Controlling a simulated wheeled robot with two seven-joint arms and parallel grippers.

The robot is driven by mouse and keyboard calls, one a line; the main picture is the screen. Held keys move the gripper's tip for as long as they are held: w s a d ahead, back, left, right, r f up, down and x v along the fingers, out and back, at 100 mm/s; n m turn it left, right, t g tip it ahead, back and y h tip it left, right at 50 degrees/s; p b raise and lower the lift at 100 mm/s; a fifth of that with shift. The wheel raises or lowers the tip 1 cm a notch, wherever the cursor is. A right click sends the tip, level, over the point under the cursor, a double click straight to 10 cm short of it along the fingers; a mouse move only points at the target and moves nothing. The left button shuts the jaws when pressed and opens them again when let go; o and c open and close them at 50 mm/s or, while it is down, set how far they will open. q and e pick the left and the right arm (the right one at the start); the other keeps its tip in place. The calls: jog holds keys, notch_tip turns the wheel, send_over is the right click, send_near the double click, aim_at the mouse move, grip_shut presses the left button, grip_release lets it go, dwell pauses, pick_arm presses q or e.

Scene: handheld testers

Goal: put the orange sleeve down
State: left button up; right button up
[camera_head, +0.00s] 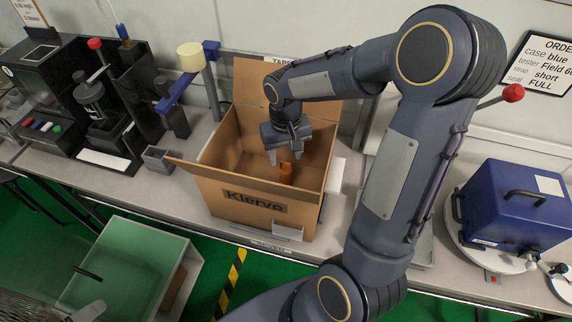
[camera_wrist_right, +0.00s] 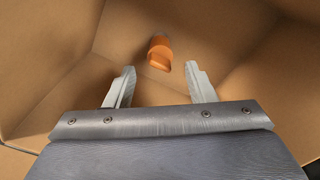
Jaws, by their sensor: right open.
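The orange sleeve (camera_head: 286,172) is inside the open cardboard box (camera_head: 246,205) on the bench. In the right wrist view the sleeve (camera_wrist_right: 159,53) lies on the box floor, a little beyond the fingertips and between their lines. My right gripper (camera_head: 287,158) reaches down into the box above the sleeve. In the right wrist view its two fingers (camera_wrist_right: 164,80) are apart with nothing between them, and a gap shows between them and the sleeve. My left gripper does not show clearly in either view.
The box flaps stand open, one at the back (camera_head: 262,80) and one out to the left. A blue case (camera_head: 515,205) sits on a round white plate at the right. A dark machine (camera_head: 70,100) stands at the left. A pale green bin (camera_head: 125,262) is below the bench.

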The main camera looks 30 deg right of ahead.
notch_tip(320, 180, up, 4)
jog(key=shift+r, duration=0.1)
dwell(0.6)
